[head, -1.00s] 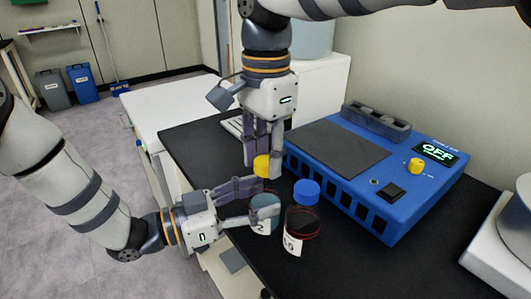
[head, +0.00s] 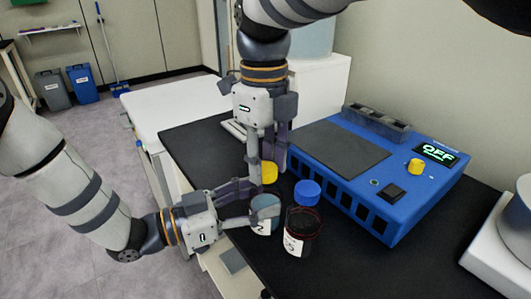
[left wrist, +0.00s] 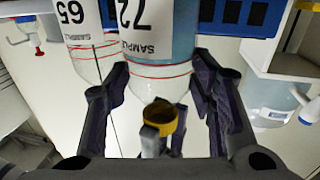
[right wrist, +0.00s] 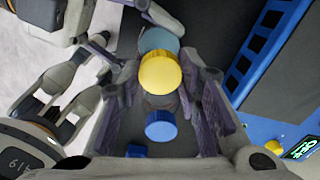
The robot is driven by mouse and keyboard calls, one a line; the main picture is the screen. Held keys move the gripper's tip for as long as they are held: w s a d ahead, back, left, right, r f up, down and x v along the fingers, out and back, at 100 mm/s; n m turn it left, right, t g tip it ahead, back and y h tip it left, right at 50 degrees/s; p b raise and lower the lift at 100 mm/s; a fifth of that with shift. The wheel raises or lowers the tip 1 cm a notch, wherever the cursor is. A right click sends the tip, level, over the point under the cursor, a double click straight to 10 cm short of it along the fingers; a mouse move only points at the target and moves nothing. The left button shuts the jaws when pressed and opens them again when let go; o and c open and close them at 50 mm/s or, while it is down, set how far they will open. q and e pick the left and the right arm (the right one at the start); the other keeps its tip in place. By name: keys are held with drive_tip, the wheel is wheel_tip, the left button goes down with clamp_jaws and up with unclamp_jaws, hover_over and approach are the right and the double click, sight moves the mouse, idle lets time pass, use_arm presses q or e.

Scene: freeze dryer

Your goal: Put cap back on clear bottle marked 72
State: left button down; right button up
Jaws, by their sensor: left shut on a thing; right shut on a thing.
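The clear bottle marked 72 (head: 265,213) has bluish contents and stands at the front of the black bench; its label (left wrist: 135,20) appears inverted in the left wrist view. My left gripper (head: 252,203) is shut around this bottle from the left. My right gripper (head: 267,166) points down and is shut on a yellow cap (head: 269,173). The cap (right wrist: 160,73) sits between its fingers in the right wrist view and near the bottle's neck in the left wrist view (left wrist: 160,118). I cannot tell whether cap and bottle touch.
A bottle marked 65 (head: 304,226) with a dark red rim line stands close to the right of bottle 72. A blue device with an OFF display (head: 410,190) fills the bench's right side. Bare bench lies at front right.

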drive_tip(key=shift+d+m, duration=0.1)
drive_tip(key=shift+m, duration=0.9)
drive_tip(key=o, duration=0.7)
drive_tip(key=shift+r, duration=2.3)
drive_tip(key=shift+c, duration=0.2)
